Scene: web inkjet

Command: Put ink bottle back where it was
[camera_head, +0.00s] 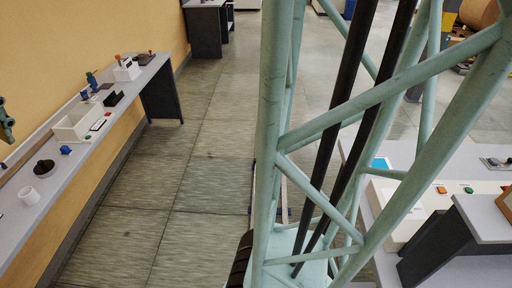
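No ink bottle can be made out for certain. A small blue bottle-like object (92,81) stands towards the far end of the long grey bench (158,70) along the left wall. A smaller dark blue object (66,150) lies nearer on the same bench, beside the white bin. Both are too small to identify surely. My gripper's fingers do not show. A teal part at the left picture edge, above the bench, may belong to my arm. A teal lattice frame hides much of the middle and right.
A control panel (405,226) with buttons stands at right. The tiled floor (165,175) between is clear.

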